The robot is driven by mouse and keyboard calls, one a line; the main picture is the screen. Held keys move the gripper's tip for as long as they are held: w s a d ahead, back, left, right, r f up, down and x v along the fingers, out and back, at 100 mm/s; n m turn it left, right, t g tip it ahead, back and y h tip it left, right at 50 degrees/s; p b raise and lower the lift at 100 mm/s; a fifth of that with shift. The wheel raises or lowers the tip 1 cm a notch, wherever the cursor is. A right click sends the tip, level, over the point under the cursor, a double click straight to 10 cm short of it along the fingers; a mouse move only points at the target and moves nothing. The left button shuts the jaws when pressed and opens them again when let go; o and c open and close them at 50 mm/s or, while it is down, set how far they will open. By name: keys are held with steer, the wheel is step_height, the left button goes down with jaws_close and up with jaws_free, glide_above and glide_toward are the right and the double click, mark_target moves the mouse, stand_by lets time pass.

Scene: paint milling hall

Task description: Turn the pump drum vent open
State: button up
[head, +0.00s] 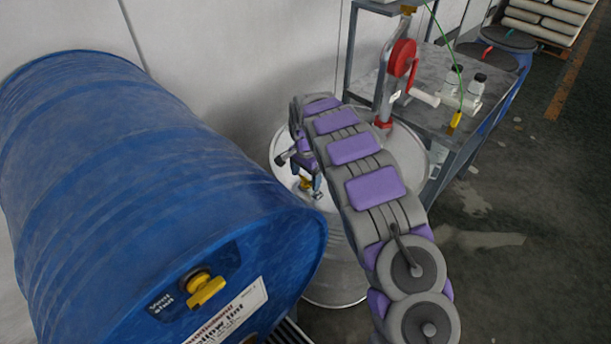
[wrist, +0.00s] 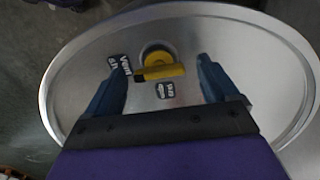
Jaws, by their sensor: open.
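The pump drum (head: 388,157) is a pale metal drum with a red hand-crank pump (head: 401,60) on its lid. Its lid (wrist: 82,62) fills much of the wrist view. The pump drum vent (wrist: 160,70) is a yellow bar handle on a round yellow base, lying roughly crosswise between my fingers. A dark label reading "Vent shut" (wrist: 119,68) is left of it. My gripper (wrist: 163,62) is open, one blue finger on each side of the handle, with visible gaps. In the head view, my gripper (head: 309,183) is low over the lid, and my arm hides part of the drum.
A large blue drum (head: 130,170) lies on its side at the left, with a similar yellow vent handle (head: 206,290). The floor at right is mostly clear.

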steer(key=shift+c, duration=0.4)
steer(key=c, duration=1)
steer(key=shift+r+n+p, duration=0.15)
steer(key=shift+n+p, duration=0.25)
steer(key=shift+p, duration=0.1)
steer(key=n+p, duration=0.2)
steer(key=shift+r+n+p, duration=0.15)
steer(key=shift+n+p, duration=0.2)
steer(key=shift+n, duration=0.05)
steer(key=n+p, duration=0.3)
steer(key=n, duration=0.1)
steer(key=shift+n, duration=0.3)
steer(key=n+p, duration=0.4)
steer(key=n, duration=0.1)
steer(key=shift+w, duration=0.1)
steer(key=n+p, duration=0.2)
steer(key=n, duration=0.2)
steer(key=shift+n, duration=0.3)
